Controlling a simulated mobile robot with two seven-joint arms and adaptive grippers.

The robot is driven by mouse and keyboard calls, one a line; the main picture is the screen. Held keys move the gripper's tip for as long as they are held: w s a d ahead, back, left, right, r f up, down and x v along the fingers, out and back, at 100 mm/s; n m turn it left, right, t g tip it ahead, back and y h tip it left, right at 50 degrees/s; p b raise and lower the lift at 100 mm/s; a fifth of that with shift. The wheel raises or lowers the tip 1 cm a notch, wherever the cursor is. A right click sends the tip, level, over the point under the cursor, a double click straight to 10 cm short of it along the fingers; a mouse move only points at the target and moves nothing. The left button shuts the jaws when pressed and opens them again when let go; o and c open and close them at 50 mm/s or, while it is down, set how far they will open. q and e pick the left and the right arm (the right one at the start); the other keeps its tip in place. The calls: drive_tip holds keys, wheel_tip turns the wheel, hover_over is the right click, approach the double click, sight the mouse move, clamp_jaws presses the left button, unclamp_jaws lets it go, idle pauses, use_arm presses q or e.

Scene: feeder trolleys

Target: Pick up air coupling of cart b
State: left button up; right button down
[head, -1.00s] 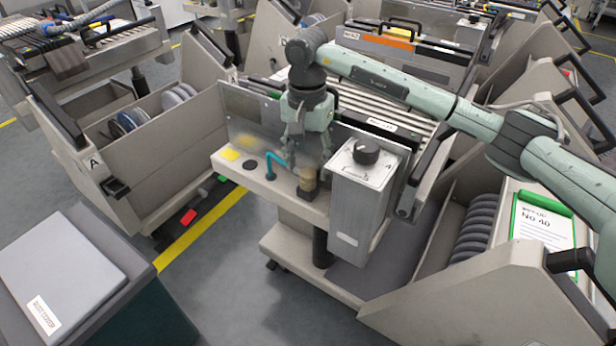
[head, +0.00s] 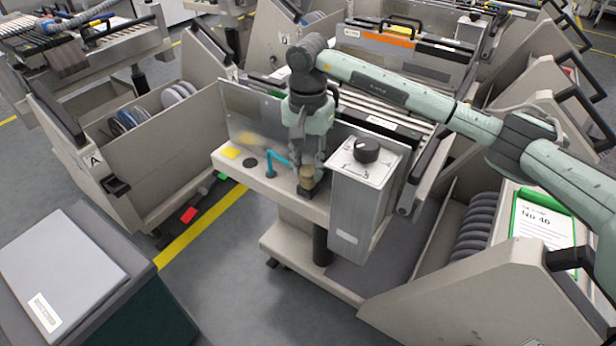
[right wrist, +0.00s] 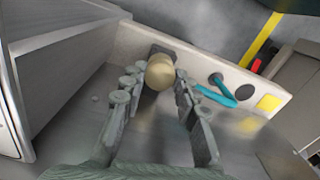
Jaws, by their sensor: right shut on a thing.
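The air coupling (head: 307,175) is a small brass-coloured round piece. It sits at a dark block (head: 308,189) on the ledge of the middle cart (head: 262,180). My right gripper (head: 307,167) comes down on it from above, its fingers closed around it. In the right wrist view the coupling (right wrist: 160,72) is between the two fingertips of my right gripper (right wrist: 157,80). Whether it is clear of the dark block cannot be told. My left gripper is not in view.
A grey box with a black knob (head: 366,151) stands just right of the gripper. A teal hose (head: 277,158) rises from the ledge to its left, near a yellow square (head: 230,152). Other carts surround this one.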

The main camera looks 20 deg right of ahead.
sight(307, 169)
drive_tip(key=shift+r, duration=0.15)
wheel_tip(307, 169, up, 4)
drive_tip(key=shift+w+r+b, duration=0.1)
drive_tip(key=shift+b, duration=0.25)
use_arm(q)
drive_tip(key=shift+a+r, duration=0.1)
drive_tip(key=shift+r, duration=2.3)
use_arm(e)
drive_tip(key=s+a+r, duration=0.5)
drive_tip(key=a+r, duration=0.4)
drive_tip(key=a, duration=0.1)
drive_tip(key=shift+a+r, duration=0.3)
